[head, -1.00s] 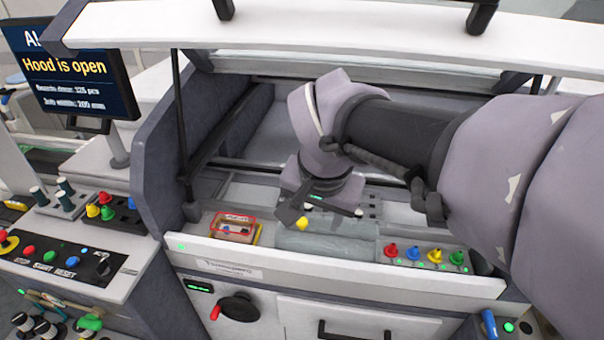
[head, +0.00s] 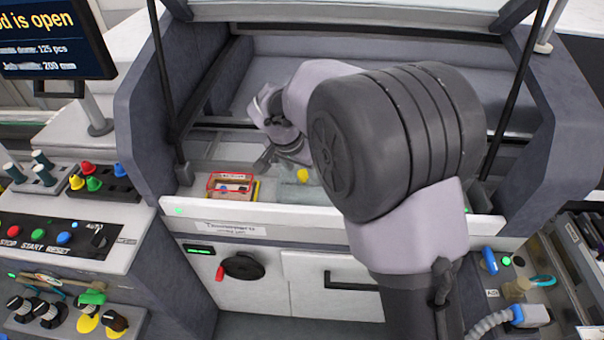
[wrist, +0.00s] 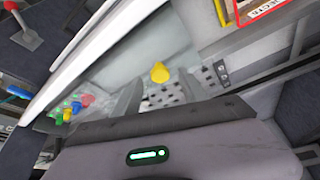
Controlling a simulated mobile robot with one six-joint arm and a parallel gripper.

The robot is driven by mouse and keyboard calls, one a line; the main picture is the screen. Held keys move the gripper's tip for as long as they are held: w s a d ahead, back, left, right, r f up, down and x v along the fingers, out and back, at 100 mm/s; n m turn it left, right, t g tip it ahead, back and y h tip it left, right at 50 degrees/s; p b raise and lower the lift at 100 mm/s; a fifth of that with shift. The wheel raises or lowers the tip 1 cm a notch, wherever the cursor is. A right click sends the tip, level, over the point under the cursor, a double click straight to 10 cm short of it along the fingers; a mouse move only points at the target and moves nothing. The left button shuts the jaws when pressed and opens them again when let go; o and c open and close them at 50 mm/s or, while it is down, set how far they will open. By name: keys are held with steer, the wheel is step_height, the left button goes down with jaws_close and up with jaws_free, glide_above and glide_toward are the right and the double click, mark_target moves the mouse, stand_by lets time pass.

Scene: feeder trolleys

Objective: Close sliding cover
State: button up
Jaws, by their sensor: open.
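The sliding cover (head: 288,194) is a pale translucent panel with a yellow knob (head: 302,175), set in the front of the machine under the raised hood. My arm hides its right part, so how far it stands open cannot be told. In the wrist view the yellow knob (wrist: 160,72) stands ahead of my fingers, on the pale cover (wrist: 148,52). My gripper (head: 281,160) is open and empty, behind and to the left of the knob in the head view. In the wrist view my gripper (wrist: 160,92) has its fingers apart, with no visible hold on the knob.
A red-framed tray (head: 231,186) lies left of the cover. Coloured buttons (wrist: 74,106) show in the wrist view; my arm hides them in the head view. The white front rail (head: 225,219) and dark side walls (head: 145,130) bound the work space. A control panel (head: 55,235) stands left.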

steer(key=shift+x, duration=0.85)
jaws_close()
stand_by(0.8)
